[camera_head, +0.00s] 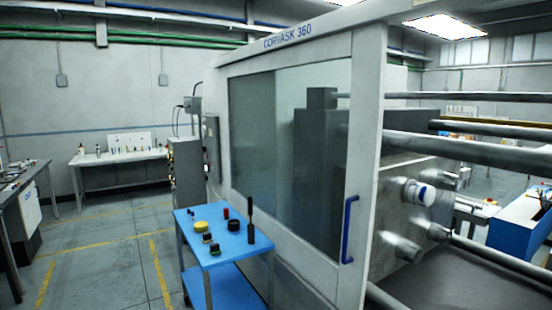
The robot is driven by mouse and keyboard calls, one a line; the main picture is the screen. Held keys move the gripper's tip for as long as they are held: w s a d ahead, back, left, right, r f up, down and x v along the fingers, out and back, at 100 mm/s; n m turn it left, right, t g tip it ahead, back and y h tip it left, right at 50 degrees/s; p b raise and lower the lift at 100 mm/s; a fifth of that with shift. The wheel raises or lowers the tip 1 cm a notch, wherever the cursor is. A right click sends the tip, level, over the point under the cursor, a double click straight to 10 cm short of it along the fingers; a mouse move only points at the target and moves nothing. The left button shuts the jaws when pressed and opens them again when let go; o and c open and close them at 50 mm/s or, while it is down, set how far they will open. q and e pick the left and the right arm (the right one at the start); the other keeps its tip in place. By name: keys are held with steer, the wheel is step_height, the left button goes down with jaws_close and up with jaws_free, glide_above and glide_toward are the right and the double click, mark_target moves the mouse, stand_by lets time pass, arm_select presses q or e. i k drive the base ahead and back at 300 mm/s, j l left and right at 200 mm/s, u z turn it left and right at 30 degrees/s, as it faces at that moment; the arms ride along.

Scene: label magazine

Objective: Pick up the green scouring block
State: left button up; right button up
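No clearly green scouring block can be made out. Several small items stand on the blue cart (258,246) at the lower middle. Two small dark blocks, one at the front (214,248) and one just behind it (207,238), are too small for me to tell their colour or kind. Neither my left nor my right gripper is in view.
The cart also holds a round yellow item (201,226), a red item (225,213), a dark cylinder (233,225) and a tall dark tool (250,222). A large machine (290,150) stands close behind the cart. Open floor (110,260) lies to the left.

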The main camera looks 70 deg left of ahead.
mark_target(215, 248)
steer(key=u, duration=2.9)
steer(key=i, duration=0.3)
